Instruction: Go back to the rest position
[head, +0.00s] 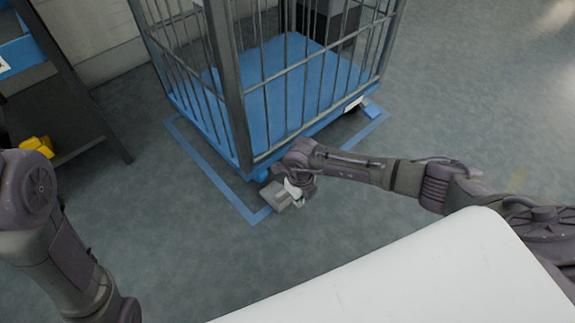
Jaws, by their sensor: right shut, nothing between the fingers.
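My right arm comes in from the right and reaches across to the near corner of the cage trolley. My right gripper (278,197) is at its end, low in front of that corner, shut and with nothing seen in it. Its fingertips are small and partly hidden by the wrist. My left arm stands at the left edge of the picture, bent downward. Its gripper is out of the picture.
The wire cage trolley (242,110) with a blue base stands on the floor inside blue tape marks (205,166). A dark rack (70,105) with a yellow object (38,146) is at the left. The floor at the right is clear.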

